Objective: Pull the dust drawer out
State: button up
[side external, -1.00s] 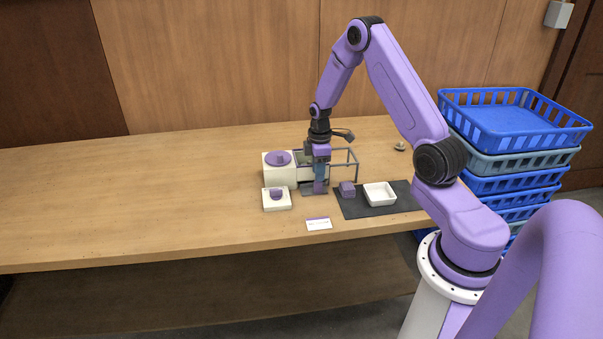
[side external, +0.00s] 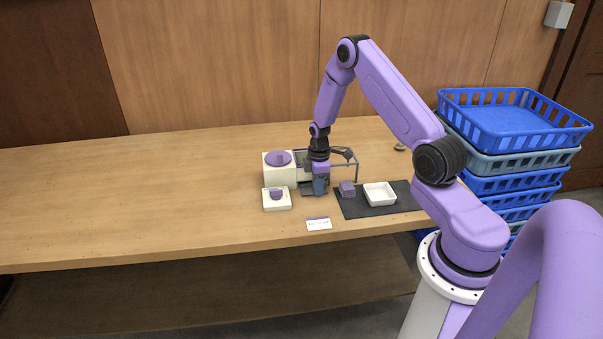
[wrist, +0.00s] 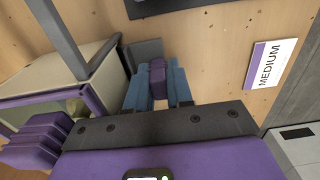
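My gripper (side external: 320,190) points down in front of the cream machine with the purple top (side external: 279,165). In the wrist view, its two blue fingers (wrist: 159,88) stand on either side of a small purple handle (wrist: 157,72). No gap shows between the fingers and the handle, so they look shut on it. A grey plate (wrist: 145,50) lies just beyond the fingers. Whether the handle belongs to the dust drawer cannot be told for sure; the drawer body is not clearly visible. The gripper hides much of this spot in the side view.
A thin grey frame (side external: 357,167) stands behind the gripper. A cream block with a purple knob (side external: 276,204) is left. A purple block (side external: 347,189) and white tray (side external: 380,201) sit on a dark mat (side external: 355,212). A MEDIUM card (side external: 318,223) lies in front.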

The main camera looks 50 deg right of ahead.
aim_at(323, 209)
jog(key=shift+c, duration=0.4)
jog(key=shift+a, duration=0.1)
jog(key=shift+s+a, duration=2.65)
jog(key=shift+s, duration=0.05)
jog(key=o, duration=0.8)
jog(key=shift+r, duration=2.25)
